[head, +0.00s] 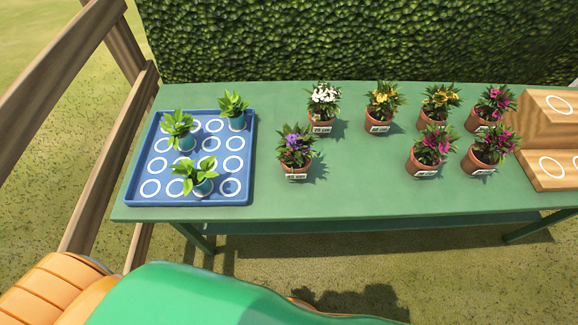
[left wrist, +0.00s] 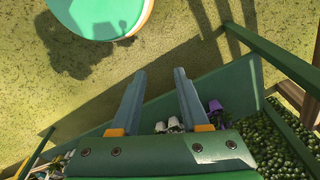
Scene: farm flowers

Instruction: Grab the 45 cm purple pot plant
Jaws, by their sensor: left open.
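The purple-flowered pot plant (head: 296,148) stands upright in a terracotta pot near the middle of the green table (head: 350,190) in the head view. Its white label reads like 45 cm. My left gripper (left wrist: 160,73) shows in the left wrist view, with its two fingers apart and nothing between them. It is over the ground by the table, away from the plant. A small purple patch (left wrist: 215,105) shows beyond the right finger; I cannot tell what it is. Neither gripper shows in the head view.
A blue tray (head: 128,190) with leafy plants stands at left. White (head: 323,101), yellow (head: 381,101) and magenta (head: 434,143) potted flowers stand behind and right of the purple one. Wooden steps (head: 545,130) are at far right, a hedge (head: 350,40) behind. The table front is clear.

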